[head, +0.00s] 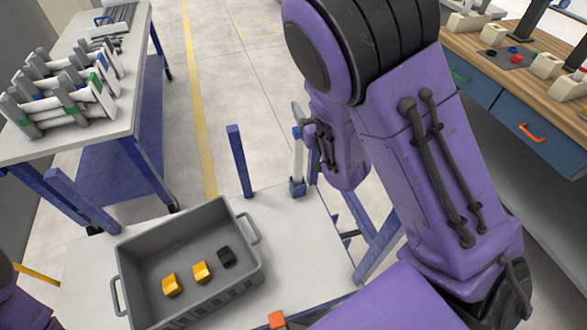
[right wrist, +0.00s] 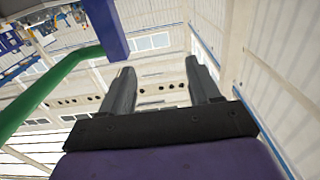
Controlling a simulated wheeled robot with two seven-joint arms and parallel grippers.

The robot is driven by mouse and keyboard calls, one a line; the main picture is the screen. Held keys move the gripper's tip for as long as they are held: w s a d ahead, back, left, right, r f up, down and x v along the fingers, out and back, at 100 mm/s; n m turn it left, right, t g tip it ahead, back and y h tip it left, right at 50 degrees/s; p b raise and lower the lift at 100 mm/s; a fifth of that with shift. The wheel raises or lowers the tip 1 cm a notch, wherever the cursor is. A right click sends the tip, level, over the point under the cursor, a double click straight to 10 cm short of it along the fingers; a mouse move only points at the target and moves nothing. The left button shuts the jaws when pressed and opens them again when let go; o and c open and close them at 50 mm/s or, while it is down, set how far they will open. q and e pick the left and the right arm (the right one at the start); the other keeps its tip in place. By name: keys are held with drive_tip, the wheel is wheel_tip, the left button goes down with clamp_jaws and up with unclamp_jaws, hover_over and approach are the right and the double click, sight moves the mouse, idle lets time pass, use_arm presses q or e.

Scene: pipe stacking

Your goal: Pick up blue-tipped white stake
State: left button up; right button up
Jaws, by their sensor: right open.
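A white stake (head: 298,158) with blue near its top stands upright at the far right corner of the small grey table, its foot in a blue socket (head: 297,187). I cannot tell whether a finger touches the stake. My left gripper is out of view; only a purple part of that arm shows at the lower left.
A grey crate (head: 133,238) with yellow and black blocks stands on the small table. A blue post (head: 239,160) rises behind it. A rack of white pipes (head: 62,85) is on the left table. A wooden workbench (head: 500,75) stands right. A green pole (right wrist: 50,88) crosses the wrist view.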

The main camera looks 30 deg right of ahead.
drive_tip(key=b, duration=2)
approach(296, 140)
wheel_tip(296, 140, down, 4)
drive_tip(key=w+d, duration=0.1)
drive_tip(key=w, duration=0.2)
drive_tip(key=x, duration=0.6)
drive_tip(key=d+x, duration=0.1)
drive_tip(key=x, duration=0.3)
drive_tip(key=shift+b, duration=0.3)
drive_tip(key=shift+r, duration=0.1)
clamp_jaws()
